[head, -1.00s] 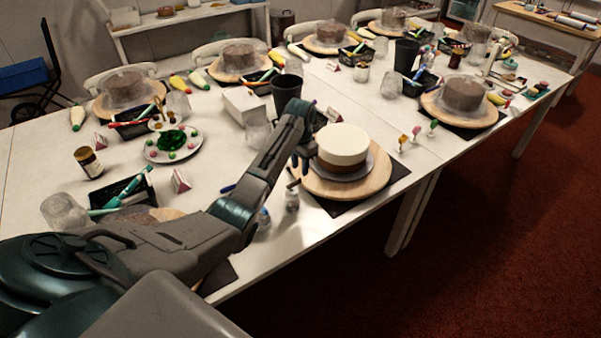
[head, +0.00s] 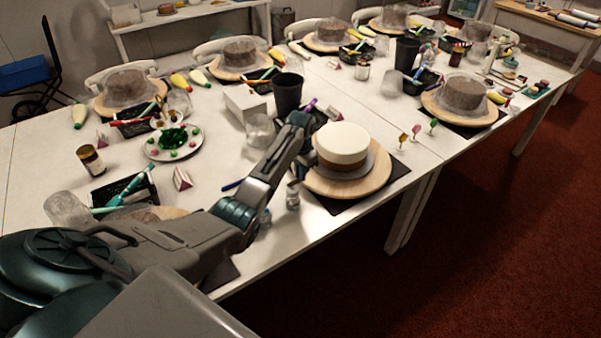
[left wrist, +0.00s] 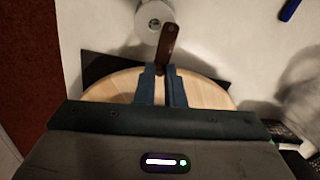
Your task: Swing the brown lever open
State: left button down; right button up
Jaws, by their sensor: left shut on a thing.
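The brown lever (left wrist: 167,42) shows in the left wrist view as a dark brown bar sticking out past the edge of a round wooden turntable (left wrist: 212,96). My left gripper (left wrist: 162,74) is shut on the lever's near end, between its two blue-grey fingers. In the head view the turntable (head: 375,183) carries a white-topped cake with a brown lower band (head: 342,145). My left gripper (head: 300,165) is at the turntable's left edge, and the lever is mostly hidden there. My right gripper is in neither view.
A small bottle (head: 292,196) stands close to the left gripper; a pale round object (left wrist: 154,20) lies beside the lever in the wrist view. A black cup (head: 287,92) and a clear jar (head: 259,130) stand behind the arm. The table's front edge is near.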

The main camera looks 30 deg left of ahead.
pick_arm(q)
jog(key=shift+a+r+n+p, duration=0.2)
jog(key=shift+a+n+p, duration=0.1)
jog(key=shift+n+p, duration=0.35)
jog(key=shift+w+a+f+n, duration=0.15)
jog(key=shift+a+f+n, duration=0.1)
jog(key=shift+n, duration=0.5)
jog(key=c, duration=1.5)
grip_release()
jog(key=shift+r, duration=0.2)
notch_tip(320, 180, up, 10)
jog(key=b, duration=0.2)
jog(key=shift+r, duration=0.25)
